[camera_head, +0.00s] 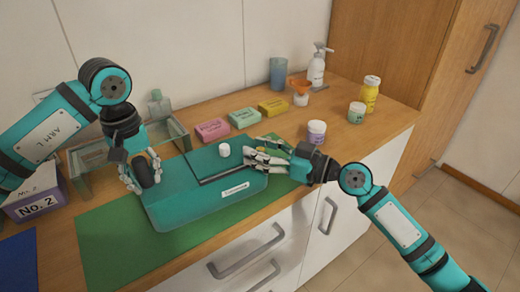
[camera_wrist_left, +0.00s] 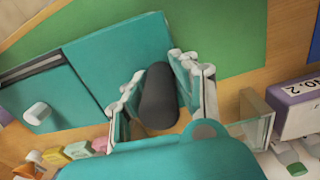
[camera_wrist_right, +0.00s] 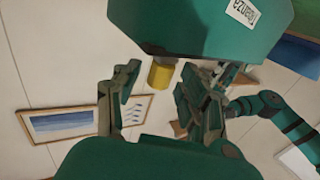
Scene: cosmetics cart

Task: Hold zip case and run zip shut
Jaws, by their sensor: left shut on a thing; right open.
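The teal zip case (camera_head: 205,208) lies on the green mat, its white label facing front. A dark zip line (camera_head: 225,174) runs along its top, and a white knob (camera_head: 224,150) stands behind that line. My left gripper (camera_head: 145,175) is shut on a dark rounded grip at the case's left end; the grip (camera_wrist_left: 158,95) sits between its fingers in the left wrist view. My right gripper (camera_head: 262,160) is open at the case's right end. In the right wrist view a yellow cylindrical piece (camera_wrist_right: 161,75) shows between its spread fingers, below the case; contact is not visible.
Behind the case stand pink (camera_head: 212,130), green (camera_head: 244,118) and yellow (camera_head: 272,107) boxes. Jars (camera_head: 316,133), a pump bottle (camera_head: 317,68) and a blue cup (camera_head: 278,73) stand further right. A purple No. 2 box (camera_head: 35,200) and a glass tray (camera_head: 90,158) are at left.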

